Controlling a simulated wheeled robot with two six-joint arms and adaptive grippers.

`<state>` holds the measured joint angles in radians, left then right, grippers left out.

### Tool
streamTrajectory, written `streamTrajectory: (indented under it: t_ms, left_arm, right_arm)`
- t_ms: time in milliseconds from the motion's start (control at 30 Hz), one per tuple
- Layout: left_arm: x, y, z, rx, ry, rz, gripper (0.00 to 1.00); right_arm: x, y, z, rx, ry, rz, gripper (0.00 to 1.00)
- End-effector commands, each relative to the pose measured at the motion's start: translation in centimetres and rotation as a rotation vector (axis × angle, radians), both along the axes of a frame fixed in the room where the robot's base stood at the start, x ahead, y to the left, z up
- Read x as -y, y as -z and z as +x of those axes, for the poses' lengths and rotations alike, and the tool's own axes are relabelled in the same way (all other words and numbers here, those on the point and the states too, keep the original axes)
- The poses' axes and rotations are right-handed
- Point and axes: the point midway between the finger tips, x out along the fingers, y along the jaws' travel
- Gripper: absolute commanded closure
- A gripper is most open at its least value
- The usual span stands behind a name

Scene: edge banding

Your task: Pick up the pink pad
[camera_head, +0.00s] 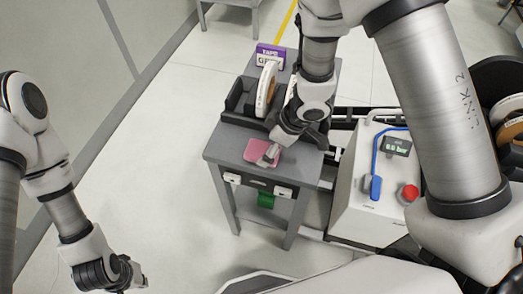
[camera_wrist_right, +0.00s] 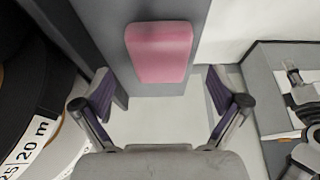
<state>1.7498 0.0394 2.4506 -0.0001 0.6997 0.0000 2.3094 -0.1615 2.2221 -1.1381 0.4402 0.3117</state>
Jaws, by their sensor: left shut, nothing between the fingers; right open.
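The pink pad (camera_head: 256,149) lies flat on the small grey table (camera_head: 226,148), near its front. In the right wrist view the pad (camera_wrist_right: 159,50) appears as a rounded pink block on the grey top. My right gripper (camera_head: 271,154) is over the pad's right part in the head view and hides some of it. In the right wrist view my right gripper (camera_wrist_right: 158,75) is open, with its purple-lined fingers to either side of the pad and nothing held. My left gripper (camera_head: 138,281) is shut and empty at the lower left, away from the table.
A dark holder (camera_head: 236,100) with an upright tape roll (camera_head: 265,88) stands behind the pad. A purple and white box (camera_head: 270,55) is at the table's back. A white machine (camera_head: 366,178) with a red button (camera_head: 408,193) stands to the right. Floor left of the table is clear.

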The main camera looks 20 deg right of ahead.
Motion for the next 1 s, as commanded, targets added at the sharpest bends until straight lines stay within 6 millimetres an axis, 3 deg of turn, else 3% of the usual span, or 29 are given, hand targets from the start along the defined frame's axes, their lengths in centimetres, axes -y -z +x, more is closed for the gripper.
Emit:
streamTrajectory:
  t_ms: [133, 367, 500, 533, 1000]
  left_arm:
    - [0.0, 0.6, 0.0, 0.001, -0.001, 0.0, 1.0]
    - [0.0, 0.5, 0.0, 0.001, -0.001, 0.0, 1.0]
    - [0.0, 0.5, 0.0, 0.001, -0.001, 0.0, 1.0]
    - [0.0, 0.5, 0.0, 0.001, -0.001, 0.0, 1.0]
    - [0.0, -0.2, 0.0, 0.001, -0.001, 0.0, 1.0]
  right_arm:
    - [-0.8, 2.3, 0.5, -0.002, -0.001, 0.0, 0.03]
    - [-0.9, 2.4, 0.6, -0.001, 0.001, 0.001, 0.03]
    - [-0.9, 2.4, 0.6, -0.001, 0.001, 0.001, 0.53]
    - [-0.9, 2.4, 0.5, -0.001, 0.001, 0.001, 0.56]
    - [-0.8, 1.8, 0.5, -0.002, 0.0, 0.0, 0.57]
